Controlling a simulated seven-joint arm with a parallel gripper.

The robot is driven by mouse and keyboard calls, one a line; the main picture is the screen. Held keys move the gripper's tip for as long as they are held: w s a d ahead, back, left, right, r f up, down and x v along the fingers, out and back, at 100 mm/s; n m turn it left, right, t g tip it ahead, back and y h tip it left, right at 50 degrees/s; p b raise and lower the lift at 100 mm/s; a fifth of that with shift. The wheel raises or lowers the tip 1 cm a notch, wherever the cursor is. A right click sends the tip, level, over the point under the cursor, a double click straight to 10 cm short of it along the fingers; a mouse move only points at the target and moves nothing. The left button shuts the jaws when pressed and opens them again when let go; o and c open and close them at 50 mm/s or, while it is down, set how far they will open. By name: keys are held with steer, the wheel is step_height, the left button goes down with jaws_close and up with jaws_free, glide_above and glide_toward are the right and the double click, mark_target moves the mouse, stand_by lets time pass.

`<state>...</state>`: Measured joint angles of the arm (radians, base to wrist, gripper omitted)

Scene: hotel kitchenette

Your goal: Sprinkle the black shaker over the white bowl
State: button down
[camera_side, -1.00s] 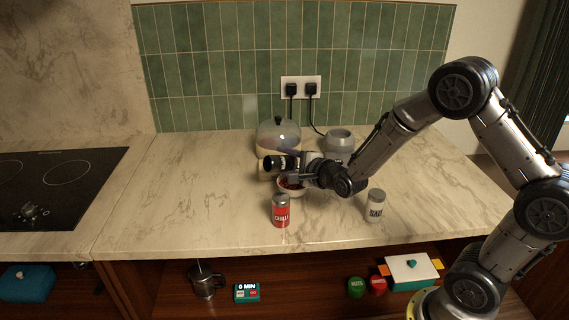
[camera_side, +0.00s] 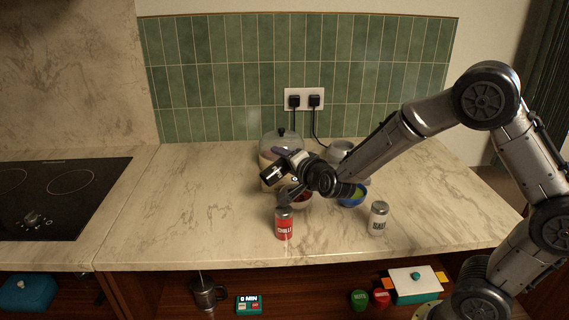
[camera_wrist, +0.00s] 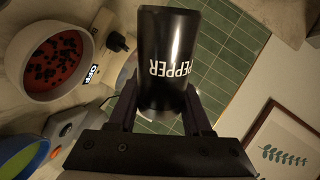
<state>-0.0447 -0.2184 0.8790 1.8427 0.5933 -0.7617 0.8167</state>
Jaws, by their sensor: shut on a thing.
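The black shaker (camera_wrist: 167,60), lettered PEPPER, is clamped between the fingers of my gripper (camera_wrist: 160,105). The lettering looks upside down in the wrist view. In the side view the shaker (camera_side: 271,177) is held tilted in the air, its outer end down to the left. The white bowl (camera_wrist: 22,84) holds red contents with dark specks and shows at the upper left of the wrist view. In the side view the bowl (camera_side: 303,206) stands on the counter just below my gripper, partly hidden by it.
A red chilli shaker (camera_side: 284,225) stands in front of the bowl, a white salt shaker (camera_side: 378,219) to the right. A blue bowl (camera_side: 352,201) with green contents is behind the salt. A lidded pot (camera_side: 282,140) and grey appliance (camera_side: 341,149) stand at the back. The left counter is clear.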

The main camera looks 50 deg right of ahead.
steer(key=w+a+r+n+t+h, duration=0.1)
steer(key=a+r+n+h, duration=0.2)
steer(key=n, duration=0.8)
step_height(320, 180, up, 2)
steer(key=a, duration=0.3)
steer(key=shift+w+n+h, duration=0.3)
steer(key=s+d+r+n+t+y, duration=0.1)
steer(key=s+d+r+y, duration=0.1)
steer(key=s+d+r, duration=0.3)
steer(key=s+a+f+n+t+y, duration=0.1)
steer(key=s+a+f+n+y, duration=0.1)
steer(key=a+n+y, duration=0.3)
steer(key=shift+s+a+f+t+y, duration=0.15)
steer(key=shift+s+f+t+y, duration=0.2)
steer(key=shift+f+y, duration=0.6)
